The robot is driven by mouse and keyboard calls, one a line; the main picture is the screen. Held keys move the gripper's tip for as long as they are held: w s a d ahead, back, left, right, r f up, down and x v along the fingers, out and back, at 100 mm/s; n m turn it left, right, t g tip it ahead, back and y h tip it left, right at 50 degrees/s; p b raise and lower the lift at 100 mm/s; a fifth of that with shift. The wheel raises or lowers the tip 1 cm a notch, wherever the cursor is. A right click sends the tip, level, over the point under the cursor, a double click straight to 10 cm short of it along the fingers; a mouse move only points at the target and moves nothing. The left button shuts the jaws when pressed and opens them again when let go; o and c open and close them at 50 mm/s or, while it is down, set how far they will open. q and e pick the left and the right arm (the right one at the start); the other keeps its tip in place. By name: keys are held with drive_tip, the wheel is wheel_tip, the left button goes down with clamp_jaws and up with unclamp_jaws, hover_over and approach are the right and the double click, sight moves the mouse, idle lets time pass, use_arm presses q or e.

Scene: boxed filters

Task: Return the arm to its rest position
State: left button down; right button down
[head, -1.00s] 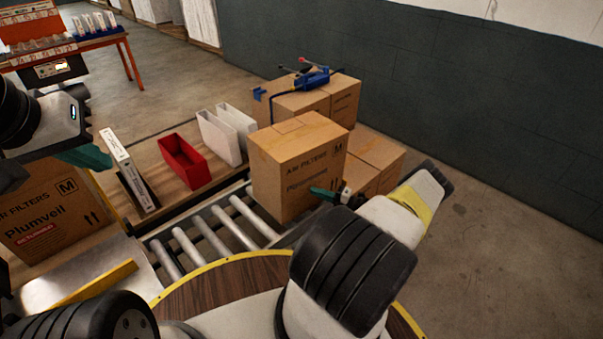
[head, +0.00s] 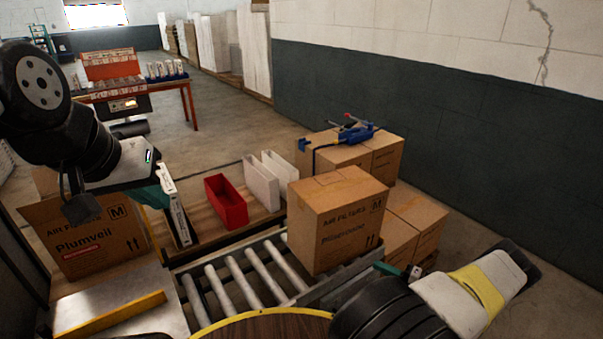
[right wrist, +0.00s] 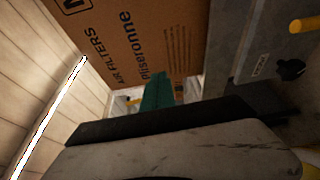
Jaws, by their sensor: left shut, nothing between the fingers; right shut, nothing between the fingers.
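My left gripper (head: 163,190) is at the left of the head view, its green fingers shut and empty beside a white-edged filter (head: 179,218). My right gripper (head: 398,269) is low at the right, just right of the closed carton (head: 334,226) on the rollers; its green fingertip shows small there. In the right wrist view the green finger (right wrist: 157,92) lies in front of the carton's printed side (right wrist: 135,45). It holds nothing; whether it touches the carton I cannot tell.
A Plumveil carton (head: 95,236) stands at the left. A red bin (head: 227,203) and white bins (head: 262,184) sit behind the roller conveyor (head: 240,277). More cartons (head: 418,222) and a blue strapping tool (head: 345,135) are behind at the right. Open floor lies beyond.

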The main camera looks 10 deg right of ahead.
drive_tip(key=w+a+r+n+g, duration=0.3)
drive_tip(key=a+r+n+g, duration=0.1)
drive_tip(key=r+n, duration=0.4)
drive_tip(key=w+a+r+n+g, duration=0.3)
drive_tip(key=r+n+g, duration=0.25)
drive_tip(key=r, duration=0.45)
drive_tip(key=s+a+r+n+g+h, duration=0.2)
drive_tip(key=a+r+n, duration=0.35)
drive_tip(key=r, duration=0.25)
drive_tip(key=s+a+r+n+g+h, duration=0.1)
drive_tip(key=a+r+n+h, duration=0.1)
drive_tip(key=a+r+n, duration=0.35)
drive_tip(key=s+a+r+n+t+h, duration=0.1)
drive_tip(key=s+a+r+n+h, duration=0.15)
drive_tip(key=s+r+n, duration=0.4)
drive_tip(key=s+a+r+n+h, duration=0.1)
drive_tip(key=s+a+r+n, duration=0.25)
drive_tip(key=r, duration=0.55)
drive_tip(key=s+a+r+n+t+h, duration=0.2)
drive_tip(key=s+a+r+n+t, duration=0.1)
drive_tip(key=s+n, duration=0.8)
drive_tip(key=shift+s+a+r+t, duration=0.2)
drive_tip(key=shift+s+r+t, duration=0.4)
drive_tip(key=shift+r, duration=0.4)
drive_tip(key=shift+n, duration=0.25)
